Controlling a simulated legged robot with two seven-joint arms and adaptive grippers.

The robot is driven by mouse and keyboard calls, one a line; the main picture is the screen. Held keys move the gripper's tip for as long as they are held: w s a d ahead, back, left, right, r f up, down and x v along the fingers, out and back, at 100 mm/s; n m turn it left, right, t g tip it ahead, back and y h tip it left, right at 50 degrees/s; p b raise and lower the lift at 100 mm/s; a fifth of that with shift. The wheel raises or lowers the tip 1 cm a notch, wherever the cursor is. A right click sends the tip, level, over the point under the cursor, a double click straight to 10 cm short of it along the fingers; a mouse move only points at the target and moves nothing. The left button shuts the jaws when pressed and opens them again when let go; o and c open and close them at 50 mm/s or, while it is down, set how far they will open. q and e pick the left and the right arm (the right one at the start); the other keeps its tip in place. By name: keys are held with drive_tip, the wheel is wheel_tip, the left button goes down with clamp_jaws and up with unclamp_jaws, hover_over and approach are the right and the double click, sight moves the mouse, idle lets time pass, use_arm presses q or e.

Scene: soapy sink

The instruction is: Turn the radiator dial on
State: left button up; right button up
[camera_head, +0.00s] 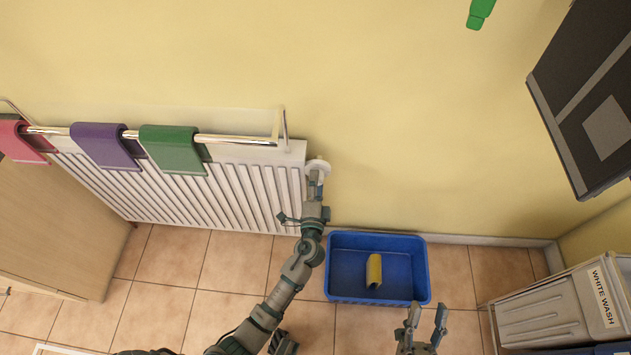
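The white radiator (255,190) is on the yellow wall at the left. Its round white dial (318,163) is at the radiator's upper right end. My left arm reaches up from the bottom, and my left gripper (316,182) is at the dial, its fingertips overlapping the dial's lower part in the picture. I cannot tell whether the fingers are closed on the dial or only beside it. The dial's markings are too small to read. My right gripper (427,320) is open and empty, low in the picture, below the blue tub and away from the radiator.
A rail on the radiator carries red, purple (103,146) and green (172,149) cloths. A blue tub (345,298) with a yellow object (374,271) in it is on the tiled floor. A white-wash basket (545,315) is at the right. The wall right of the dial is clear.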

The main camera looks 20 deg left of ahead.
use_arm(q)
drive_tip(key=shift+r, duration=0.15)
drive_tip(key=v, duration=1.2)
